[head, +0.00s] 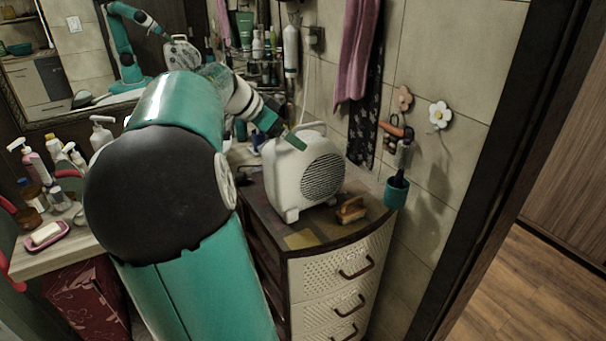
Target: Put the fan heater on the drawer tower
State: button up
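The white fan heater (299,181), with a dark round grille on its right side, stands upright on the top of the drawer tower (304,238). Its feet appear to touch the top. The tower has cream woven-pattern drawer fronts (342,266) with curved handles. My gripper (291,139) is at the heater's upper left, by its top handle. A green finger shows against the heater. The other finger is not clear, so I cannot tell whether the gripper is closed on the handle.
A wooden brush (351,209) lies on the tower top, right of the heater. A teal cup (396,193) hangs on the wall beside the tower. A counter with bottles and a soap dish (47,235) is at left. A mirror and a bottle shelf are behind. Wooden floor (533,290) is clear at right.

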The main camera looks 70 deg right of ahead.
aim_at(306, 165)
jog(key=x, duration=0.6)
jog(key=shift+d, duration=0.1)
jog(key=c, duration=1.7)
jog(key=shift+r, duration=0.15)
jog(key=c, duration=0.3)
jog(key=shift+c, duration=0.2)
